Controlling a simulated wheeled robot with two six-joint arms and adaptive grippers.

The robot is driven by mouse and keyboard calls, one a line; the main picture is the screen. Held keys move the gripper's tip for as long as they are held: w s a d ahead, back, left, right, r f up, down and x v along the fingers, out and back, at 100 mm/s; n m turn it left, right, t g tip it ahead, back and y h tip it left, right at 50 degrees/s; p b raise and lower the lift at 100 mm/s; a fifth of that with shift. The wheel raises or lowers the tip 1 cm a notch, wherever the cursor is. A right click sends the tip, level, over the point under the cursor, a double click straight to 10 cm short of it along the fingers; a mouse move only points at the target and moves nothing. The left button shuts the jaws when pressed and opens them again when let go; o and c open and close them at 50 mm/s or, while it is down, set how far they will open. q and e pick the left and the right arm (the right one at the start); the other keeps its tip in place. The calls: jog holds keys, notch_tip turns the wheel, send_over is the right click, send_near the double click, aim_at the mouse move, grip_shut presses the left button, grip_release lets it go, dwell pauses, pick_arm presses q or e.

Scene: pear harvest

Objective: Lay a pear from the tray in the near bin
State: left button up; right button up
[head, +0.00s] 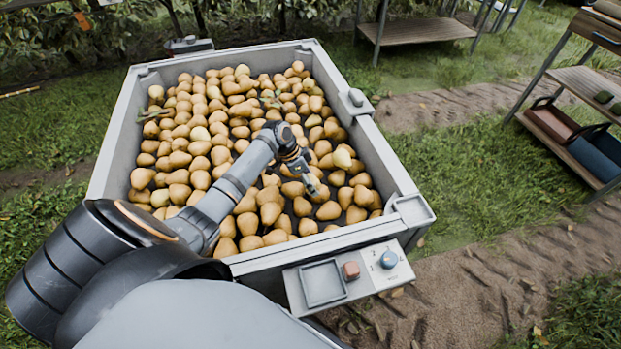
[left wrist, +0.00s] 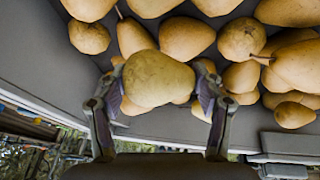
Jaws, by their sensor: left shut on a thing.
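The near bin (head: 112,140) is a large grey open box filled with many yellow-brown pears. A shallow square tray (head: 323,283) on the bin's front panel is empty. My left gripper (head: 311,182) is inside the bin's outline, over the pears toward the right front. In the left wrist view my left gripper (left wrist: 160,88) is shut on a greenish-yellow pear (left wrist: 158,76), one finger on each side. Other pears lie close behind it; I cannot tell whether it touches them. In the head view the held pear is hard to pick out. My right gripper is not in view.
A small grey box (head: 356,98) sits on the bin's right rim. A shelf rack (head: 575,130) stands at the right, with grass and dirt between.

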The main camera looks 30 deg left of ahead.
pick_arm(q)
jog(key=shift+f+b, duration=0.65)
jog(key=shift+f, duration=0.4)
dwell(0.4)
jog(key=o, duration=1.3)
jog(key=shift+s+a, duration=0.1)
jog(key=v, duration=0.8)
jog(key=shift+a, duration=0.2)
